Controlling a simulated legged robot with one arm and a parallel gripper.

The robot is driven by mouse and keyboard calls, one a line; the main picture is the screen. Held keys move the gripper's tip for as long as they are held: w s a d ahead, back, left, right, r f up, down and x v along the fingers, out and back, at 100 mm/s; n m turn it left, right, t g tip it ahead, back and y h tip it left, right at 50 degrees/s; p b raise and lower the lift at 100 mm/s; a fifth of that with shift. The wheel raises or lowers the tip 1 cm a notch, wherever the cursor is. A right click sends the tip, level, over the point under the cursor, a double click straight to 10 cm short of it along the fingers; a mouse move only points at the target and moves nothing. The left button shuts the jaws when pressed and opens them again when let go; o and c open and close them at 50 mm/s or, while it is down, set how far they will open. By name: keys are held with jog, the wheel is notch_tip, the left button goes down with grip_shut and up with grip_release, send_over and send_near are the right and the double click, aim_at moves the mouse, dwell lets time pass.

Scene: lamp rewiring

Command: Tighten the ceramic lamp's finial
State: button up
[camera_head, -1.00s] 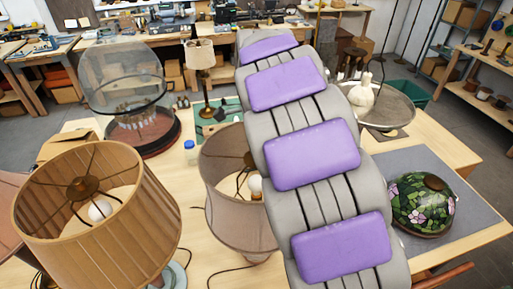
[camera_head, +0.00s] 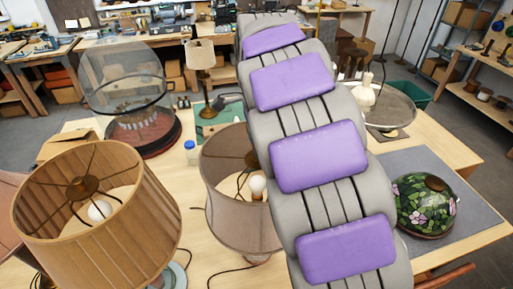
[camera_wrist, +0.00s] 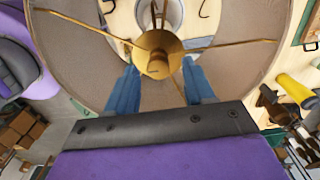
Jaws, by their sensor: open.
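In the wrist view a brass finial (camera_wrist: 159,67) sits at the centre of a round brass cap with thin spokes, inside a taupe lampshade (camera_wrist: 75,60). My gripper (camera_wrist: 160,74) is open, its two blue fingers to the left and right of the finial with gaps on both sides. I cannot tell whether the fingertips are level with it. In the head view a taupe shade (camera_head: 222,190) of like colour stands mid-table, with a bulb (camera_head: 257,187) inside, partly behind my arm. My gripper is hidden there.
A pleated tan lampshade (camera_head: 140,220) stands at the left, a glass dome (camera_head: 122,85) behind it. A floral stained-glass shade (camera_head: 425,207) rests on a grey mat (camera_head: 475,205) at the right. A small lamp (camera_head: 202,70) stands at the back. A cord lies on the table.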

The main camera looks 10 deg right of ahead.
notch_tip(320, 180, up, 14)
jog(key=p, duration=0.4)
jog(key=shift+r, duration=0.25)
dwell(0.3)
